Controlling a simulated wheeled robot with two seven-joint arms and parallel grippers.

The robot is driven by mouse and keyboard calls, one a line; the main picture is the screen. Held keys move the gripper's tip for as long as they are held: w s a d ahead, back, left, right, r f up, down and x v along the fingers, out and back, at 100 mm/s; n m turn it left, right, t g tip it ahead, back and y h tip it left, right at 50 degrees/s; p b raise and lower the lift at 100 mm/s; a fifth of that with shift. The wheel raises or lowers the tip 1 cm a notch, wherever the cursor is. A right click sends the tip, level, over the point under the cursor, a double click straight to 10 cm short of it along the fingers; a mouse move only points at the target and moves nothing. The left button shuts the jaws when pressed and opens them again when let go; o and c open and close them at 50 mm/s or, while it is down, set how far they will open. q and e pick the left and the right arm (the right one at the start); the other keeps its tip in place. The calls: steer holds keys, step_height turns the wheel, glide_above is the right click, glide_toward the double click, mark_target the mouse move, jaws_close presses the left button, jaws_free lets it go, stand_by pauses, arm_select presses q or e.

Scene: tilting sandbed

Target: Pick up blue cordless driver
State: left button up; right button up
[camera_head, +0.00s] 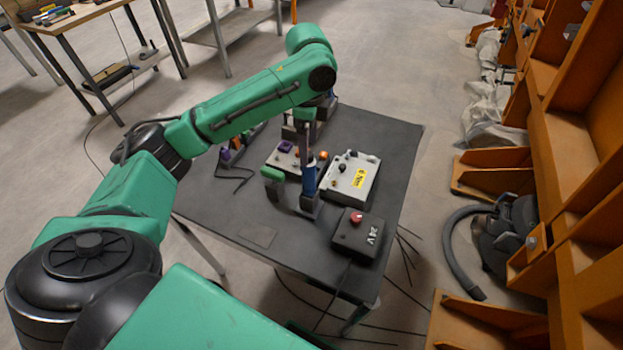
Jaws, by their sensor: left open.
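The blue cordless driver (309,181) appears as an upright blue body with a dark foot, on the dark table (386,134) between the labelled grey box and a smaller green-topped tool (272,174). My left arm reaches in from the left and bends down over the table's far side. My left gripper (304,136) hangs above the driver in the picture, open. Its fingertips are small and overlap things behind, so I cannot tell whether they touch the driver. My right gripper is out of the picture.
A grey box with a yellow label (348,183) and a black 24V box with a red button (357,239) stand right of the driver. Another box (281,161) lies behind it. The table's front left is mostly clear. Orange metal frames (483,325) stand on the right.

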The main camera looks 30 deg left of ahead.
mark_target(309, 175)
arm_select(q)
step_height(309, 175, down, 4)
steer(key=shift+s+f+p, duration=0.1)
steer(key=shift+f+p, duration=0.1)
steer(key=shift+p, duration=0.1)
step_height(309, 175, down, 7)
steer(key=shift+r+p, duration=0.15)
steer(key=shift+p, duration=0.65)
steer(key=shift+f, duration=0.2)
steer(key=shift+w, duration=0.2)
steer(key=c, duration=1.2)
jaws_close()
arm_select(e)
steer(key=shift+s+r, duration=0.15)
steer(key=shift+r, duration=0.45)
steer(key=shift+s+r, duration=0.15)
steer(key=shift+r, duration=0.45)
arm_select(q)
steer(key=shift+r, duration=0.15)
